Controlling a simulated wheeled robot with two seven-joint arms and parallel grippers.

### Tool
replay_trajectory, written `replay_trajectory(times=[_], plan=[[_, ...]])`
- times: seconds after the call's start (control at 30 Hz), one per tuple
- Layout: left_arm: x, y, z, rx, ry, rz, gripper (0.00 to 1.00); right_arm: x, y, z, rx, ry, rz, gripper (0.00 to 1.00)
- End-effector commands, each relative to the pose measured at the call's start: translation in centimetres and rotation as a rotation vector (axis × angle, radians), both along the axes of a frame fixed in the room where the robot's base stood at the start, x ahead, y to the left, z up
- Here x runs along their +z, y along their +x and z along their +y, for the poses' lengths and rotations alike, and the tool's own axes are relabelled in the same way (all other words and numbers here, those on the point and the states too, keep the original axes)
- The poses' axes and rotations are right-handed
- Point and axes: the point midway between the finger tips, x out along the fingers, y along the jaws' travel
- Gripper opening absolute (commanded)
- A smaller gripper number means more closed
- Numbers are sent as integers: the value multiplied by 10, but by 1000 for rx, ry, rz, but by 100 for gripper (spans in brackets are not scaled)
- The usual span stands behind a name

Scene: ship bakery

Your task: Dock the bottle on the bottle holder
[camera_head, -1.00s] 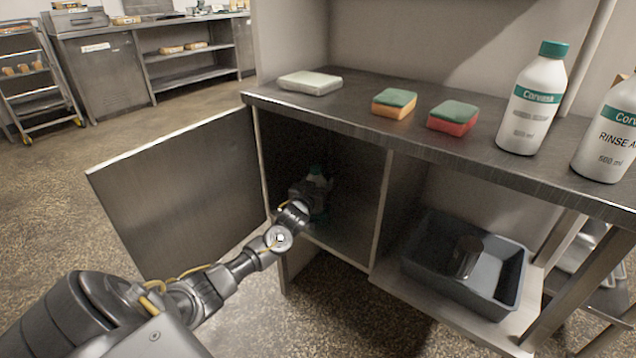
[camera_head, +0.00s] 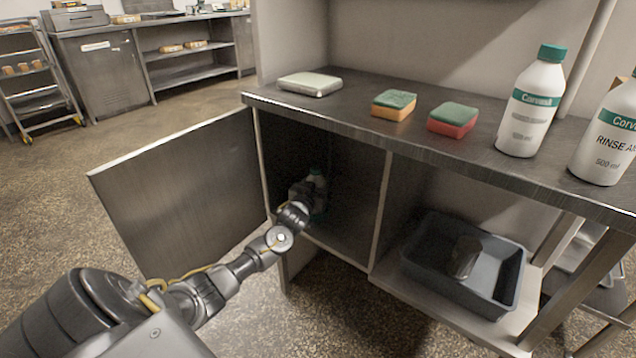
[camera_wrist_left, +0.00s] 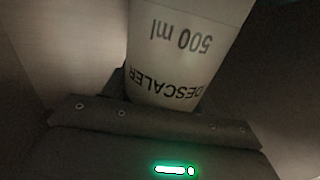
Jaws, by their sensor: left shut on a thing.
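A white bottle (camera_head: 319,181) with a green cap stands in the dark open cabinet in the head view, partly hidden by my wrist. In the left wrist view the bottle (camera_wrist_left: 185,50) fills the upper middle, and its label reads DESCALER, 500 ml, upside down. My left gripper (camera_head: 309,192) reaches into the cabinet and is shut on this bottle; its fingers are hard to make out in the shadow. I cannot make out a bottle holder in either view. My right gripper is out of view.
The cabinet door (camera_head: 185,190) is swung open to the left of my arm. The counter (camera_head: 350,108) above carries two sponges, a pale flat block and two white bottles (camera_head: 533,105). A grey tub (camera_head: 415,262) sits on the shelf right of the cabinet's partition.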

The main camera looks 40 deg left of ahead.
Motion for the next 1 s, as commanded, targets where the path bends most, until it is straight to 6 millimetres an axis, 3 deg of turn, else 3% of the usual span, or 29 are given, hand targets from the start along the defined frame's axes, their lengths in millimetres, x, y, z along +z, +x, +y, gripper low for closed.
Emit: replay_trajectory(times=[0.93,0.97,1.0], plan=[[-8,0,1,1,0,-6,14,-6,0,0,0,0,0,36],[-7,0,1,1,0,-6,62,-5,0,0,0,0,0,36],[-7,0,1,1,0,-5,67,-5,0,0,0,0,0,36]])
